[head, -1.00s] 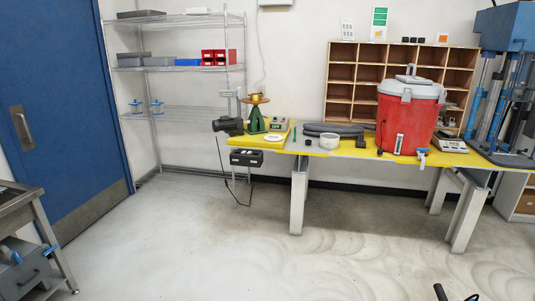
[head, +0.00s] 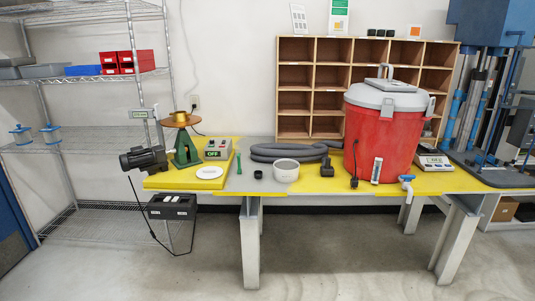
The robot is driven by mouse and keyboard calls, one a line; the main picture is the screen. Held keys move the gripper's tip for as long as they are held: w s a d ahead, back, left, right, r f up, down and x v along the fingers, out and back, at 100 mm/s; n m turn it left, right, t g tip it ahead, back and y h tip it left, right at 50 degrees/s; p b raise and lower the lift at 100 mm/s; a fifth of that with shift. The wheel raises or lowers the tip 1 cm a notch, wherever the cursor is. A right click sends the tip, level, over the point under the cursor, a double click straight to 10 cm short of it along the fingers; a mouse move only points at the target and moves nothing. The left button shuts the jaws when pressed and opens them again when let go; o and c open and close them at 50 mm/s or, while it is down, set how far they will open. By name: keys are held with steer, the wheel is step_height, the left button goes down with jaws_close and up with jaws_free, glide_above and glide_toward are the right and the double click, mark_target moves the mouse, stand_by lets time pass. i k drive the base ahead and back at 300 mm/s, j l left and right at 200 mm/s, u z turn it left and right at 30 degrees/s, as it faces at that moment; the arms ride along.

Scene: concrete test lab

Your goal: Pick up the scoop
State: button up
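I cannot clearly make out a scoop. A slim green object (head: 239,163), possibly the scoop, lies on the grey middle part of the yellow-edged table (head: 262,189) in the head view. It is too small to tell its shape. A small black ring or cup (head: 258,174) and a white round bowl (head: 286,171) are to its right. My gripper is not in view.
A red drum with a grey lid (head: 384,135) stands at the table's right, near a scale (head: 433,162). A black motor (head: 143,159) and a green stand (head: 185,150) are at the left. A grey hose (head: 290,151) lies behind the bowl. The floor in front is clear.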

mark_target(258, 176)
steer(key=i, duration=1)
steer(key=i+l+u, duration=0.15)
steer(key=i, duration=0.9)
steer(key=i+l+u, duration=0.1)
steer(key=i+u, duration=0.25)
steer(key=i+l+u, duration=0.35)
steer(key=i, duration=0.2)
steer(key=i+l+u, duration=0.3)
steer(key=i, duration=0.1)
